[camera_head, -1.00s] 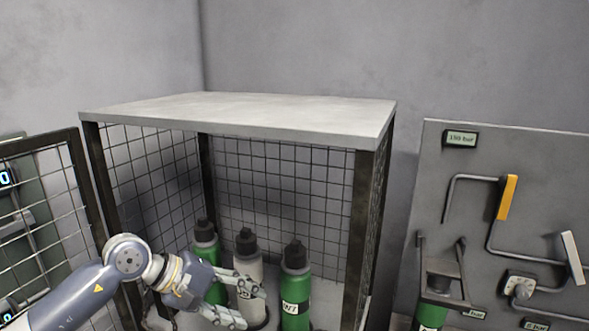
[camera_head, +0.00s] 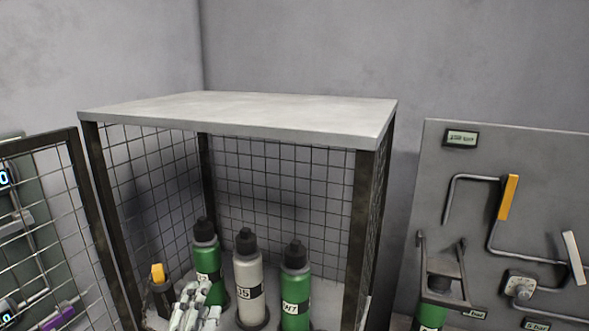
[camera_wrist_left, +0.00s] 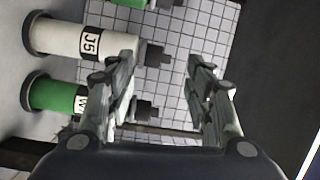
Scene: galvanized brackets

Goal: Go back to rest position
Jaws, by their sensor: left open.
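My left gripper (camera_head: 196,308) shows at the bottom of the head view, low in front of the caged cabinet (camera_head: 240,115). In the left wrist view its two fingers (camera_wrist_left: 163,80) are apart with nothing held between them. A green bottle (camera_head: 208,262), a white bottle (camera_head: 247,272) and another green bottle (camera_head: 296,288) stand upright in the cabinet, all with black caps. In the left wrist view the white bottle (camera_wrist_left: 70,40) and a green bottle (camera_wrist_left: 58,96) lie beyond one finger, sideways in the picture. My right gripper is not seen.
The open mesh door (camera_head: 72,200) stands at the left. A dark holder (camera_head: 161,298) with a yellow-topped item is inside the cabinet's left side. A grey panel (camera_head: 500,165) with pipes and a yellow handle (camera_head: 508,197) stands at the right.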

